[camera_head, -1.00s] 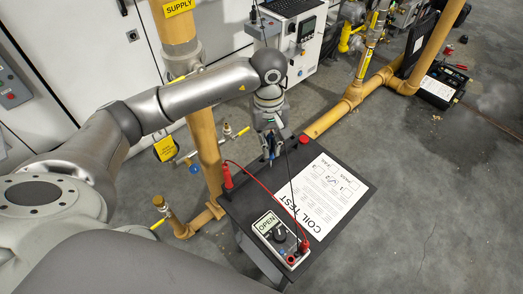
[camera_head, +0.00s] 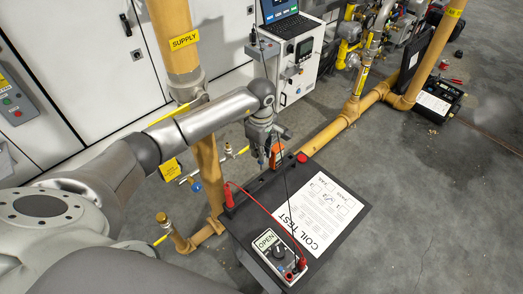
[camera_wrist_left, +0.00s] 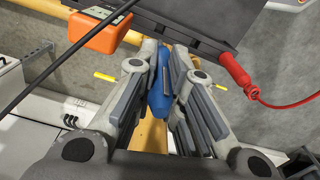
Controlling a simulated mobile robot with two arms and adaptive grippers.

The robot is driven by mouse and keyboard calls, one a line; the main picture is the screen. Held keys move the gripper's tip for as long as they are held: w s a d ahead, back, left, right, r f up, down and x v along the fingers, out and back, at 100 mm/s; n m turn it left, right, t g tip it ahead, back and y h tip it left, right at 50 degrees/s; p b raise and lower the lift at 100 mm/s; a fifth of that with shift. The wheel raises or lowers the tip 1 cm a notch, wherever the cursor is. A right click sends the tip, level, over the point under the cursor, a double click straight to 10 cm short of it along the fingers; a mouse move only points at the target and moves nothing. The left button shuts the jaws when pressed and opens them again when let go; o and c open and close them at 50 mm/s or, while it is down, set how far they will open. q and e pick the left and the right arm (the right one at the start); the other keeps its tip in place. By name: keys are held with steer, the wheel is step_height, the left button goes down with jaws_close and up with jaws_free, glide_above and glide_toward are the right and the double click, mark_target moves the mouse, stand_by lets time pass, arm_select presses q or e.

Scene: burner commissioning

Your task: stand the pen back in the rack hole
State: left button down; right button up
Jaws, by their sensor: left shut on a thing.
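My left gripper (camera_head: 264,161) is over the back-left edge of the black test table (camera_head: 318,243). In the left wrist view its two fingers (camera_wrist_left: 160,82) are shut on a blue object, likely the pen (camera_wrist_left: 158,98). Much of it is hidden between the fingers, and its lower end is hard to make out. A dark raised strip (camera_head: 259,185) runs along the table's left edge; it may be the rack, but I cannot make out an empty hole. A red probe (camera_head: 229,196) stands upright at the table's left corner and shows in the left wrist view (camera_wrist_left: 236,72). My right gripper is not in view.
A COIL TEST sheet (camera_head: 323,207) and a meter reading OPEN (camera_head: 278,250) lie on the table. A red lead (camera_head: 270,213) and a black lead (camera_head: 286,190) cross near the gripper. An orange box (camera_head: 277,153) is close behind it. Yellow pipes (camera_head: 209,170) stand left.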

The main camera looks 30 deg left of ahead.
mark_target(261, 163)
arm_select(q)
steer(key=shift+f+b, duration=0.7)
steer(key=shift+b, duration=0.05)
step_height(261, 163, down, 3)
steer(key=shift+r+b, duration=0.2)
steer(key=shift+b, duration=1)
steer(key=shift+f+b, duration=0.55)
steer(key=shift+f, duration=0.05)
steer(key=shift+f, duration=0.1)
steer(key=shift+f, duration=0.1)
steer(key=shift+f+b, duration=0.3)
steer(key=shift+b, duration=0.1)
steer(key=shift+f+b, duration=2.05)
steer(key=shift+f, duration=0.3)
